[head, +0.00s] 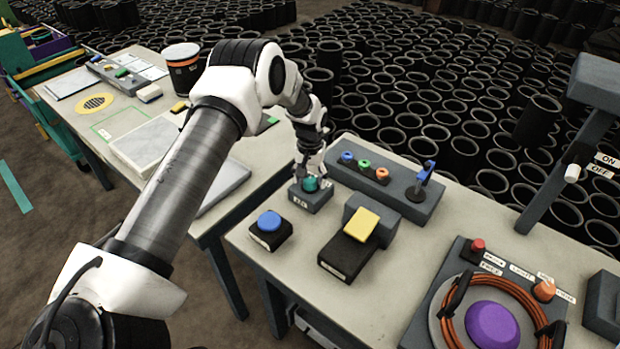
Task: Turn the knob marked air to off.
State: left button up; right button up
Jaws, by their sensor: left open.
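My right gripper is not in view.
A blue button (269,221), a yellow pedal (361,224) and a grey panel with coloured knobs and a blue lever (424,178) stand close by. Orange cable and a purple dome (492,324) lie at front right. A lamp post with ON and OFF labels (602,165) rises at right.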

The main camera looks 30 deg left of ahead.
aim_at(310, 179)
pick_arm(q)
notch_tip(310, 179, up, 12)
dwell(0.4)
dwell(0.3)
